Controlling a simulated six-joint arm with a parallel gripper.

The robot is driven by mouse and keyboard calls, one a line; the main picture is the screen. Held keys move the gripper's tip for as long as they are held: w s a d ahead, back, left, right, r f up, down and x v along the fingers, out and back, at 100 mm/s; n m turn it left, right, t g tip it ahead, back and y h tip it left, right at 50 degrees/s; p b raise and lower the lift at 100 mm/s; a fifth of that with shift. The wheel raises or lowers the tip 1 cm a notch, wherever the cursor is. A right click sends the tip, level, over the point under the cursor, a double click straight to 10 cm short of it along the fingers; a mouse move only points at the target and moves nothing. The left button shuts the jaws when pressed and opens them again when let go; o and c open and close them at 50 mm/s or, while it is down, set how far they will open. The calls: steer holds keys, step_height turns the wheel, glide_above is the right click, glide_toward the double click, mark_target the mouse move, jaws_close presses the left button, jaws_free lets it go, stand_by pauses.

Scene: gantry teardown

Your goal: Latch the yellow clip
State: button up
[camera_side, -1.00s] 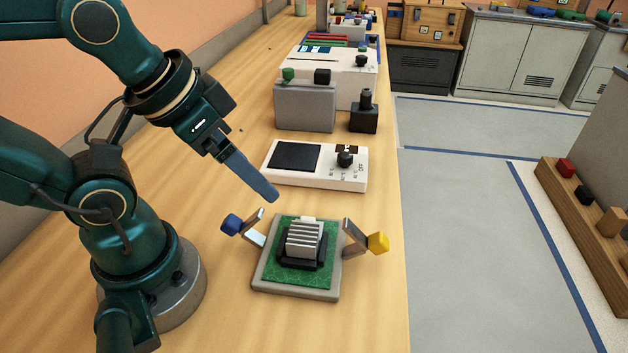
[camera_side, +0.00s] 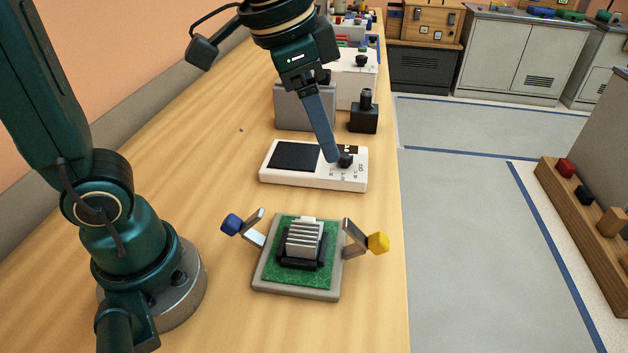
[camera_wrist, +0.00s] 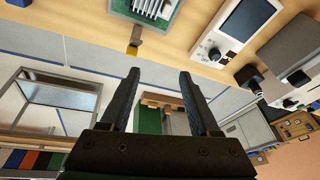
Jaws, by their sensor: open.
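The yellow clip (camera_side: 377,243) is a yellow knob on a metal lever at the right side of the green board (camera_side: 272,270). Its lever slants outward, away from the finned heatsink (camera_side: 304,240) on the board. The clip also shows in the wrist view (camera_wrist: 133,49), near the top. A matching blue clip (camera_side: 232,224) leans outward on the left side. My gripper (camera_side: 332,158) is above and behind the board, over the white device's knob in the side view. In the wrist view my gripper (camera_wrist: 158,80) has its two fingers apart with nothing between them.
A white device (camera_side: 285,180) with a dark screen and a knob stands behind the board. A grey box (camera_side: 305,108) and a small black block (camera_side: 364,118) stand farther back. The bench's right edge runs close beside the yellow clip.

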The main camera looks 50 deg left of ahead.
steer(key=w+d+f+m+g, duration=0.2)
steer(key=w+d+f, duration=0.2)
steer(key=w, duration=0.1)
steer(key=m+g, duration=0.2)
glide_above(381, 235)
steer(key=shift+y, duration=0.3)
step_height(381, 235, down, 7)
steer(key=shift+r, duration=0.1)
steer(key=shift+f, duration=2.6)
jaws_close()
steer(key=shift+r, duration=0.1)
